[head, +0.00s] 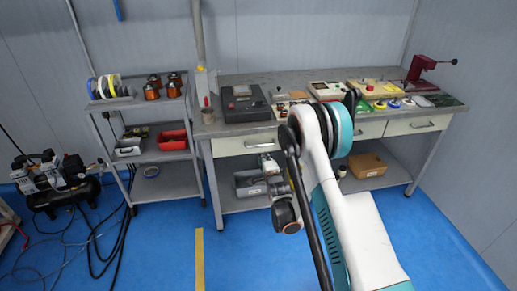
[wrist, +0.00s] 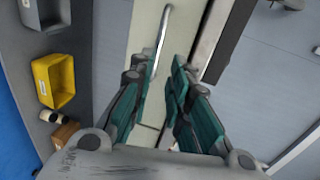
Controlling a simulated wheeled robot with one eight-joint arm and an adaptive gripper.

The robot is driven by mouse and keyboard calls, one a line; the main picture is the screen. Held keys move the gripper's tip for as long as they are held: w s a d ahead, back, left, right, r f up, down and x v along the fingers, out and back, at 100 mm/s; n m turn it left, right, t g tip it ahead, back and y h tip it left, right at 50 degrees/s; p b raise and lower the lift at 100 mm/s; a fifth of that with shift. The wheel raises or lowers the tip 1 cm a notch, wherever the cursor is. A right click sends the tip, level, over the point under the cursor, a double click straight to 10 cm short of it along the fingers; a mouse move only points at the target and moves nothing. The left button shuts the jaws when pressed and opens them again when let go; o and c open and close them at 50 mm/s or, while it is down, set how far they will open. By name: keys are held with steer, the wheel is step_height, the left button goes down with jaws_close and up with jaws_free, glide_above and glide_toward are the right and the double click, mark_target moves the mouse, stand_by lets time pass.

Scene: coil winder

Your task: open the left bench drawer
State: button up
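The left bench drawer (head: 232,145) is a cream front under the left part of the bench top, and it looks closed. In the wrist view its front (wrist: 143,25) fills the top middle. Its metal bar handle (wrist: 163,32) runs down toward my fingers. My gripper (wrist: 165,68) is open, with a gap between its teal-padded fingers. The handle's near end lies close to the left finger; I cannot tell whether they touch. In the head view my gripper (head: 268,160) is at the drawer's lower right, partly hidden by my arm.
The bench top (head: 290,78) carries a dark box, devices and a red press. Below, the shelf holds a grey bin (wrist: 47,12), yellow bin (wrist: 53,80) and cardboard box (head: 367,165). A shelf rack (head: 168,188) stands left. Blue floor in front is clear.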

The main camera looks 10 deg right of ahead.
mark_target(259, 146)
steer(key=x, duration=1.3)
steer(key=shift+w+f+b, duration=0.2)
steer(key=shift+w+b, duration=0.1)
steer(key=shift+w, duration=0.1)
jaws_close()
